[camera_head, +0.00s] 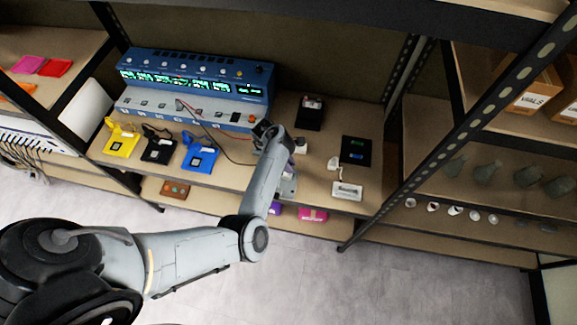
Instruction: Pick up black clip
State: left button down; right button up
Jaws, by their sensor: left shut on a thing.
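My left gripper (264,132) is at the front right corner of the blue instrument (190,85), just above the shelf. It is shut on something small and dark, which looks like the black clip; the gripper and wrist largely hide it. Thin red and dark leads (205,128) run from the instrument's front over the shelf towards the gripper. My right gripper is not in the view.
Yellow (121,140), black (158,149) and blue (199,155) devices lie left of my arm. A black box (309,113), a black panel (356,151) and a pale meter (347,190) are to the right. Metal shelf posts (420,150) stand on that side.

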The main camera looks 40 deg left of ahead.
pick_arm(q)
notch_tip(320, 180, up, 9)
jog(key=p, duration=0.3)
jog(key=shift+a+f+p, duration=0.1)
jog(key=shift+f+p, duration=0.1)
jog(key=shift+p, duration=0.2)
jog(key=shift+r, duration=0.7)
jog(key=shift+f, duration=0.15)
jog(key=shift+f+b, duration=1.9)
jog(key=shift+f, duration=0.85)
jog(key=shift+w, duration=0.1)
jog(key=w+a+b, duration=0.2)
jog(key=w+b, duration=0.1)
jog(key=w, duration=0.3)
jog(key=shift+a, duration=0.35)
